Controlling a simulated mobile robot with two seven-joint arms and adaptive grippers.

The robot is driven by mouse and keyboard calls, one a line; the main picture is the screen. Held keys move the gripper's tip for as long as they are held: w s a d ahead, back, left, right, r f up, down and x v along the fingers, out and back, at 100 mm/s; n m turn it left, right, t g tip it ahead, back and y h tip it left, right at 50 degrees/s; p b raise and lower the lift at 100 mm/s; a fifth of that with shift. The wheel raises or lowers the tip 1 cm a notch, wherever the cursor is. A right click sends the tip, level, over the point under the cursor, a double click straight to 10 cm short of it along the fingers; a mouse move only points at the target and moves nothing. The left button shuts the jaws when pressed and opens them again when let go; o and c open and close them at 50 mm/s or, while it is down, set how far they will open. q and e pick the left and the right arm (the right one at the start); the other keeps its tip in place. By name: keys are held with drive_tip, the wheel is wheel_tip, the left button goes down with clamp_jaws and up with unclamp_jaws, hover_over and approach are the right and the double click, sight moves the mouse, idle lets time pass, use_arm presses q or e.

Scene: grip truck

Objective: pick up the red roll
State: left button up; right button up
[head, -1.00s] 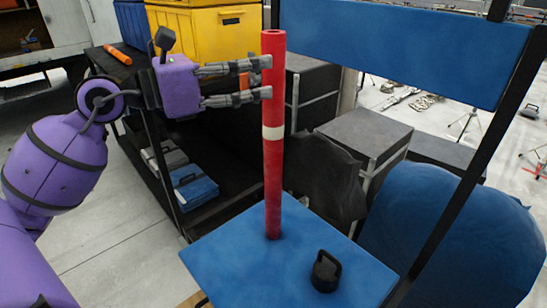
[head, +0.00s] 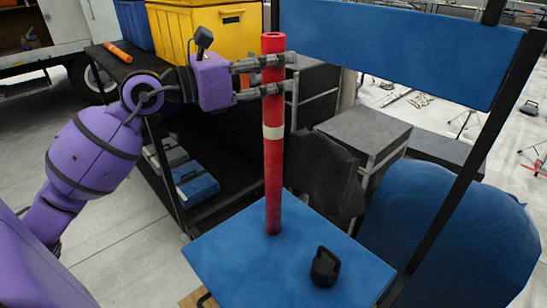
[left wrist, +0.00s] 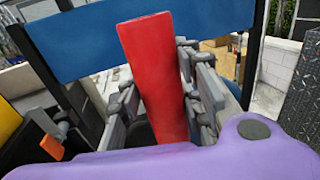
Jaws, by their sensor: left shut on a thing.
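The red roll (head: 272,170) is a tall red tube with a white band. It stands upright on the blue seat (head: 225,255) in the head view. My left gripper (head: 292,74) is shut around the upper part of the roll, with fingers on both sides of it. In the left wrist view the roll (left wrist: 157,80) rises between the fingers (left wrist: 195,95). The lower end of the roll appears to touch the seat; I cannot tell a small gap. My right gripper is not in view.
A black padlock-shaped weight (head: 325,267) sits on the seat beside the roll. A blue backrest (head: 400,50) stands behind, right. Yellow crate (head: 240,35) and black cart (head: 225,140) are at left. A blue rounded bag (head: 450,235) lies right.

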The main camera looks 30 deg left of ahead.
use_arm(q)
clamp_jaws()
drive_tip(key=shift+r, duration=0.2)
